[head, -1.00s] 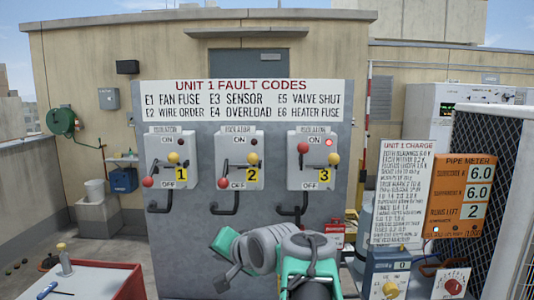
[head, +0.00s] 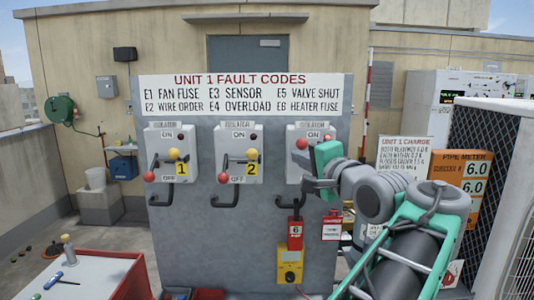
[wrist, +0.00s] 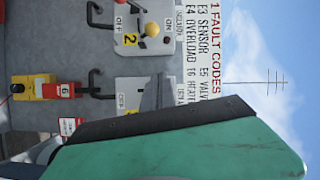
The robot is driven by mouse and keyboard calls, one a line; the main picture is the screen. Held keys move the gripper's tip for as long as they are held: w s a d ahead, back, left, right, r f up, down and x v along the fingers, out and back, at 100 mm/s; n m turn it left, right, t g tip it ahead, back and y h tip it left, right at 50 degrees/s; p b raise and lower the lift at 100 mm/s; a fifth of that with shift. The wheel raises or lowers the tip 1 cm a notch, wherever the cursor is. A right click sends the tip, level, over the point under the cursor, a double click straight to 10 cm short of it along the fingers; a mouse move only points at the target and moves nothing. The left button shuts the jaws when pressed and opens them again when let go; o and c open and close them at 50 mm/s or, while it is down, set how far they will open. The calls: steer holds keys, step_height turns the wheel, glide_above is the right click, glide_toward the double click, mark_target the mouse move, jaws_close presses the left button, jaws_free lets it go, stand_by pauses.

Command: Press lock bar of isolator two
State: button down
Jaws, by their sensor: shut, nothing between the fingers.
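Isolator two (head: 240,140) is the middle white box on the grey panel, marked with a yellow 2; it also shows sideways in the wrist view (wrist: 152,15). Its yellow knob (head: 252,154) is on the right side and its red knob (head: 223,177) at the lower left. A dark bent bar (head: 225,201), seemingly its lock bar, sticks out beneath; it also shows in the wrist view (wrist: 96,15). My gripper (head: 304,172) is shut and empty in front of isolator three (head: 293,133), partly hiding it, to the right of isolator two and apart from its bar.
Isolator one (head: 170,138) is left of isolator two with a similar bar. A red tag marked 6 (head: 295,230) and a yellow box (head: 290,265) hang below isolator three. A red-edged bench (head: 125,280) stands front left. Space before isolators one and two looks clear.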

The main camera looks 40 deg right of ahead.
steer(key=w+f+p, duration=0.1)
steer(key=w+p, duration=0.2)
steer(key=w, duration=0.7)
steer(key=shift+w+a+p, duration=0.2)
steer(key=shift+w+p, duration=0.2)
steer(key=shift+f, duration=0.15)
